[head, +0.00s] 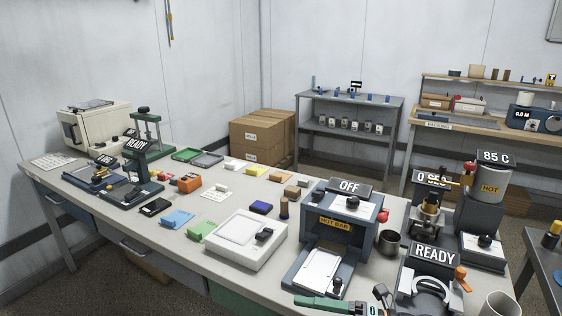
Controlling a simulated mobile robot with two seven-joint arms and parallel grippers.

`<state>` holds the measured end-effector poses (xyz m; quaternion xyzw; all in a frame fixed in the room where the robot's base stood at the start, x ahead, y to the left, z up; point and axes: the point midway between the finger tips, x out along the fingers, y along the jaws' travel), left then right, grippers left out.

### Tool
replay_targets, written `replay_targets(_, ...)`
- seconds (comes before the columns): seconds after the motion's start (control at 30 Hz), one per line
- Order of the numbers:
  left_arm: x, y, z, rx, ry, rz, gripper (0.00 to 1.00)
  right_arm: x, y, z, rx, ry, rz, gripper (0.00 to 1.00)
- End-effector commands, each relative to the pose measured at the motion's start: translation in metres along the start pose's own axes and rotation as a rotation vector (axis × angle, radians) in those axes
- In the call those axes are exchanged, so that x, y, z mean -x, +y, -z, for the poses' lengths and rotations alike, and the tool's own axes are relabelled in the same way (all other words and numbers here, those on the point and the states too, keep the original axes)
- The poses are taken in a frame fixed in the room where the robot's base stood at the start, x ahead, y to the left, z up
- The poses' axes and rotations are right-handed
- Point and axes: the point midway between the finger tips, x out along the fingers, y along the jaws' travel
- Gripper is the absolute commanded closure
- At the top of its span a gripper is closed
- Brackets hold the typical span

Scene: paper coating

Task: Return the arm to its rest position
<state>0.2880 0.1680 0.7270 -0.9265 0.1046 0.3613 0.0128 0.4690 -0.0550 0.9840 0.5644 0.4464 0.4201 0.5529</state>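Neither of my grippers nor my arms shows in the head view. The long workbench (75,184) runs from the far left to the lower right. On it stands a press marked HOT BAR (340,222), with an OFF sign on top and a white sheet (317,268) on its lower plate.
A green-handled tool (322,303) lies at the bottom edge, partly cut off. A dark mug (390,243) and a pale cup (500,304) stand at the right. Small coloured blocks and pads fill the bench middle. Cardboard boxes (258,137) and a grey shelf (347,104) stand behind.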

Motion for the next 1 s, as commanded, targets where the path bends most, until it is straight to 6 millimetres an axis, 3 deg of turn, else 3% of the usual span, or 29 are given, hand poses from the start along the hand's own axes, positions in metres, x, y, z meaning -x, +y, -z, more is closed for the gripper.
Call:
replay_targets(0.17,0.001,0.0,0.001,0.0,-0.001,0.0,0.5,0.007,-0.014,-0.003,-0.391,-0.309,-0.282,0.26)
replay_targets(0.27,0.002,0.0,0.001,0.001,-0.001,0.0,0.5,0.028,-0.043,-0.007,-0.633,-0.506,-0.381,0.26)
replay_targets(0.37,0.003,0.0,0.002,0.001,-0.002,0.0,0.5,0.056,-0.087,-0.002,-0.889,-0.714,-0.441,0.26)
replay_targets(0.47,0.003,0.001,0.002,0.001,-0.002,0.0,0.5,0.087,-0.141,0.02,-1.153,-0.921,-0.461,0.26)
replay_targets(0.53,0.004,0.001,0.002,0.001,-0.003,0.0,0.5,0.107,-0.178,0.044,-1.331,-1.052,-0.455,0.26)
replay_targets(0.6,0.004,0.001,0.002,0.001,-0.003,0.0,0.5,0.123,-0.208,0.071,-1.481,-1.159,-0.439,0.26)
replay_targets(0.7,0.004,0.001,0.002,0.001,-0.003,0.0,0.5,0.139,-0.237,0.105,-1.639,-1.267,-0.408,0.26)
replay_targets(0.83,0.004,0.001,0.002,0.001,-0.003,0.0,0.5,0.148,-0.255,0.132,-1.752,-1.338,-0.383,0.26)
replay_targets(1.0,0.004,0.001,0.002,0.001,-0.003,0.0,0.5,0.15,-0.259,0.139,-1.777,-1.354,-0.375,0.26)
